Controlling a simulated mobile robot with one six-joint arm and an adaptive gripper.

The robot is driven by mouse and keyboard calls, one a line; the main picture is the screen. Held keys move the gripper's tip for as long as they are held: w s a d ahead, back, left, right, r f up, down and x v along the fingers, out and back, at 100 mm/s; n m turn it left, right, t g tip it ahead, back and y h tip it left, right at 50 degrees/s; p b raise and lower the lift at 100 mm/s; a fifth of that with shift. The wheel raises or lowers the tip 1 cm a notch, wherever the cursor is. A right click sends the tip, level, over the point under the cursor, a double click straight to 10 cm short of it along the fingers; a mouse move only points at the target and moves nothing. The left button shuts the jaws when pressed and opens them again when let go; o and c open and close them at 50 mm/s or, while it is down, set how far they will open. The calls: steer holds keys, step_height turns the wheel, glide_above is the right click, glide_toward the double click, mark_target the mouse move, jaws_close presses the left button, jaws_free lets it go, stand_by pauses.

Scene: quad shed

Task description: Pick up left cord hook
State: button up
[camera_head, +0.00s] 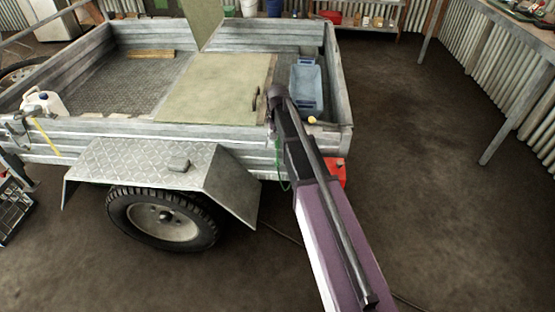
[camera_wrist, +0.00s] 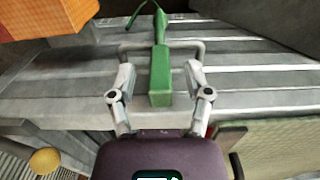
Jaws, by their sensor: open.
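In the wrist view, a green piece (camera_wrist: 160,75) with a blocky body, a narrow neck and a thin curved green end appears to be the cord hook. It lies against the grey ribbed side of the trailer, by a grey metal bar (camera_wrist: 188,46). My gripper (camera_wrist: 160,82) is open, with one finger on each side of the green body; gaps show on both sides. I cannot tell whether the body is at fingertip depth. My gripper is hidden there.
The trailer (camera_head: 215,134) has a wheel (camera_head: 163,221) and a flat-topped mudguard (camera_head: 131,160). A pale green board (camera_head: 212,88) and a blue bin (camera_head: 306,86) lie in its tray. A red object (camera_head: 340,172) is close right of my arm. Open floor lies to the right.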

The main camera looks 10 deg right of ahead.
stand_by(0.3)
jaws_close()
steer(key=shift+r, duration=0.2)
step_height(320, 180, up, 4)
steer(key=p, duration=0.4)
steer(key=shift+s+f, duration=0.1)
steer(key=s+p, duration=0.1)
steer(key=s, duration=1.5)
steer(key=shift+d+r, duration=0.25)
steer(key=shift+r, duration=0.15)
steer(key=shift+w, duration=0.15)
